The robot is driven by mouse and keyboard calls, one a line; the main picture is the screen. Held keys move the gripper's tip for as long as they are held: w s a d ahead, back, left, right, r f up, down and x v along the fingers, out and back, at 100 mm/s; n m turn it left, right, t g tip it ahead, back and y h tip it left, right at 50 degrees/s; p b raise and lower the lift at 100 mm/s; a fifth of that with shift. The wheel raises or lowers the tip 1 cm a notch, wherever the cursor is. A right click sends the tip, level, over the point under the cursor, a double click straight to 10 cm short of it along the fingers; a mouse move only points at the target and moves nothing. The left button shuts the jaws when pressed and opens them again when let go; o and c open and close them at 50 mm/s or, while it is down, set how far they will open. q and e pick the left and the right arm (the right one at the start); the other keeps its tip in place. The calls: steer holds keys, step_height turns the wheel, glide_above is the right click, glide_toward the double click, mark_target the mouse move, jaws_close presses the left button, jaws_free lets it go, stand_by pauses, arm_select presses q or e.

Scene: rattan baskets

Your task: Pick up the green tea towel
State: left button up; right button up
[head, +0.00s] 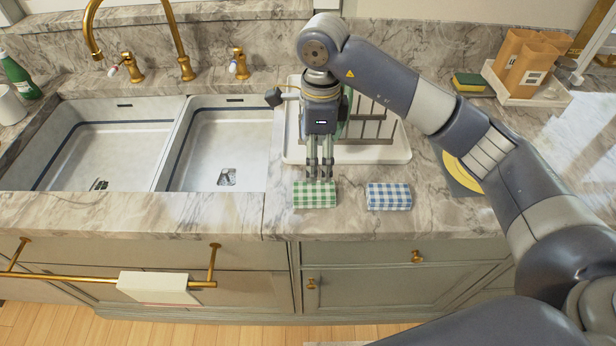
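The green and white checked tea towel (314,196) lies folded on the marble counter in front of the dish rack. My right gripper (320,176) points down right at the towel's back edge, its fingers close together. I cannot tell whether the fingers touch the towel or hold any of it. A blue and white checked towel (389,197) lies folded to the right of the green one, with a gap between them. My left gripper is not in the view.
A white dish rack (397,151) stands behind the towels. A double sink (215,150) with a gold tap is at the left. A yellow plate (462,172) on a dark mat lies at the right, partly behind my arm. The counter's front edge is close to the towels.

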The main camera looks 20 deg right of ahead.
mark_target(314, 191)
steer(key=shift+s+d+f, duration=0.15)
steer(key=shift+f, duration=0.25)
steer(key=f, duration=0.2)
steer(key=s+f+p, duration=0.1)
steer(key=shift+f, duration=0.4)
steer(key=shift+w+f+p, duration=0.1)
steer(key=shift+f+p, duration=0.25)
steer(key=shift+p, duration=0.05)
steer(key=f+p, duration=0.1)
steer(key=f, duration=0.1)
steer(key=a+f+p, duration=0.1)
steer(key=f, duration=0.1)
steer(key=shift+f, duration=0.3)
steer(key=shift+w+f, duration=0.1)
steer(key=shift+f, duration=0.05)
steer(key=shift+c, duration=0.2)
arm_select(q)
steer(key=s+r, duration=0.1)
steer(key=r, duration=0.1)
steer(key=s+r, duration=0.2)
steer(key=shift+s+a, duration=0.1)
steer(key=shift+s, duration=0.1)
arm_select(e)
steer(key=c, duration=1.1)
